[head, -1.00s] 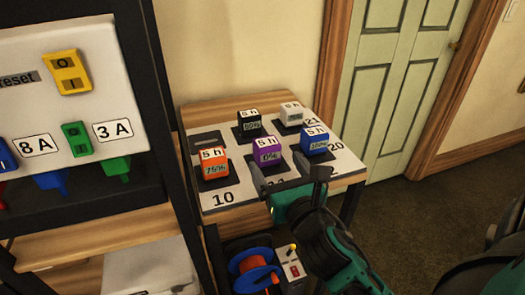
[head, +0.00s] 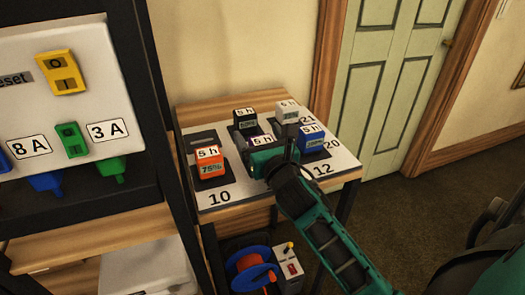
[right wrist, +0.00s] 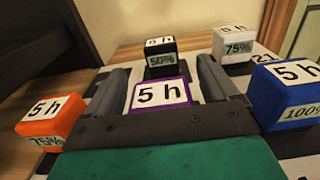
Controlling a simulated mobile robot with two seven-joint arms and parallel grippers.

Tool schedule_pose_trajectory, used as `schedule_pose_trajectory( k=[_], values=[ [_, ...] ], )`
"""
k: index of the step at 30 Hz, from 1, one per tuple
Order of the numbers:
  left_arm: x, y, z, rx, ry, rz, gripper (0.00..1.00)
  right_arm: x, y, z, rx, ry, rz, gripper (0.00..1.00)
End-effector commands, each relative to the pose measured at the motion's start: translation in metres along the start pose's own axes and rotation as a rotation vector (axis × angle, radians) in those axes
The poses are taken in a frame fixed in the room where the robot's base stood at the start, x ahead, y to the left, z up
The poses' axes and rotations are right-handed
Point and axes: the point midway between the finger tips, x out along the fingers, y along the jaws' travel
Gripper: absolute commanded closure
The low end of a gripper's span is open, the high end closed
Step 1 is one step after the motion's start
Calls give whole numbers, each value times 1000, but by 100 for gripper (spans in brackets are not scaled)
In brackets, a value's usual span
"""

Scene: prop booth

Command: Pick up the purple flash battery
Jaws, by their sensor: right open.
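The purple flash battery (right wrist: 160,94) has a white "5 h" label on top. In the right wrist view it stands between the two open fingers of my right gripper (right wrist: 160,90), with a small gap visible on each side. In the head view my right gripper (head: 268,142) is over the middle of the table and hides most of the purple battery; only a sliver of it (head: 260,140) shows. I cannot tell whether the fingers touch it. My left gripper is not in view.
Around it stand the orange battery (head: 210,163), black battery (head: 246,120), white battery (head: 288,113) and blue battery (head: 312,138) on a marked white table top (head: 222,185). A dark shelf with a switch panel (head: 90,100) is close on the left. A cable reel (head: 252,272) sits below.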

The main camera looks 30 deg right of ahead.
Motion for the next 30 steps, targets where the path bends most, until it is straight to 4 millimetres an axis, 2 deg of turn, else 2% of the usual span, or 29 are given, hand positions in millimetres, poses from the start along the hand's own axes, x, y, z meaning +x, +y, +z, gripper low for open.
schedule_pose_trajectory(
  k=[4,25,30],
  values=[
    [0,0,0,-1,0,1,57,0,0,0,0,0,0,14],
    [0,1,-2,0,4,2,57,-1,0,0,1,0,1,81],
    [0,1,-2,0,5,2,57,0,0,1,1,-3,1,82]
  ],
)
